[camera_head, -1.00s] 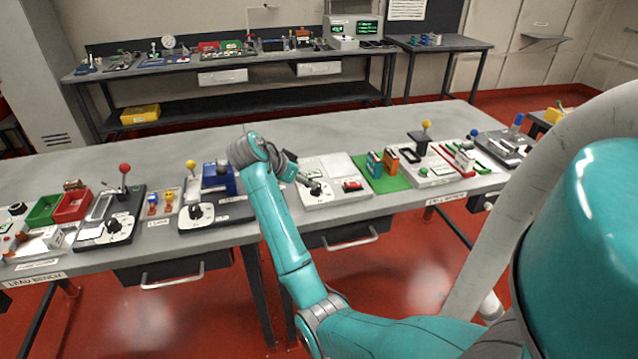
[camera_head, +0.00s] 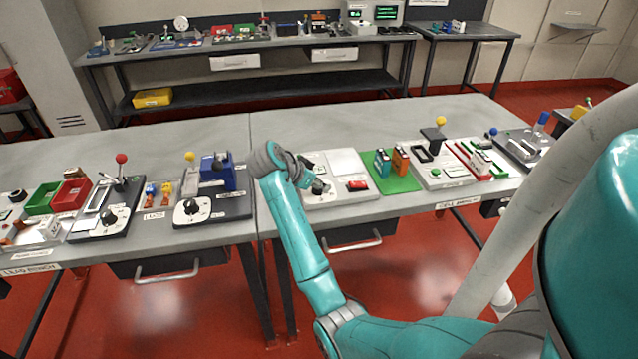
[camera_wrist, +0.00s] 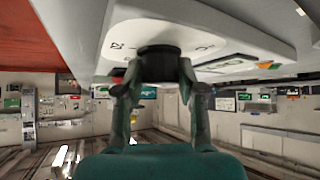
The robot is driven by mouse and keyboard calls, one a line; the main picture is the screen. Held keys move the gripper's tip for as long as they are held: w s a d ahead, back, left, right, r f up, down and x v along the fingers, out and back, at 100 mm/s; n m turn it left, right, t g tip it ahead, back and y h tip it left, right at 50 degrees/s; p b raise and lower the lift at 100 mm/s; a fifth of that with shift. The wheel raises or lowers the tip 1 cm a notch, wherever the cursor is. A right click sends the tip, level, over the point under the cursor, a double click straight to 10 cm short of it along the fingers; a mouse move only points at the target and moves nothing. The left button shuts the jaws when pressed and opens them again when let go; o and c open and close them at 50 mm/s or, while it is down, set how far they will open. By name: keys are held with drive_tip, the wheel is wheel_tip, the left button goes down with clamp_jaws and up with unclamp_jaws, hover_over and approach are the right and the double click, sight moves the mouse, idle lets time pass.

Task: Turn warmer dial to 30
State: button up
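A black dial (camera_head: 320,187) sits on a white panel (camera_head: 335,162) at the left end of the right-hand bench, presumably the warmer dial. My gripper (camera_head: 308,178) is down at this dial and partly covers it in the head view. In the wrist view the black dial (camera_wrist: 158,62) lies between the two fingertips of my gripper (camera_wrist: 159,78), one finger on each side. I cannot tell whether the fingers press on it or stand just clear. Small marks show on the panel face around the dial, too blurred to read. The dial's pointer is hidden.
A red switch (camera_head: 357,185) is on the same panel, right of the dial. A green mat (camera_head: 402,184) with small blocks lies further right. On the left bench stand another black dial (camera_head: 192,207) and a blue device (camera_head: 219,172). Bare bench lies behind my gripper.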

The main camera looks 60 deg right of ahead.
clamp_jaws()
drive_tip(key=shift+n+t, duration=0.3)
drive_tip(key=n+t, duration=0.2)
drive_tip(key=n, duration=0.1)
drive_tip(key=shift+s+n+t, duration=0.1)
drive_tip(key=shift+n+t, duration=0.2)
drive_tip(key=shift+t, duration=0.1)
drive_tip(key=n+t, duration=0.2)
drive_tip(key=n, duration=0.1)
drive_tip(key=shift+n+t, duration=0.4)
drive_tip(key=n+t+y, duration=0.1)
drive_tip(key=n, duration=0.1)
drive_tip(key=n+t+y, duration=0.1)
drive_tip(key=n+t, duration=0.1)
drive_tip(key=n, duration=0.1)
drive_tip(key=shift+y, duration=0.3)
drive_tip(key=shift+n+t+y, duration=1.1)
drive_tip(key=shift+n+y, duration=0.4)
drive_tip(key=shift+n, duration=0.9)
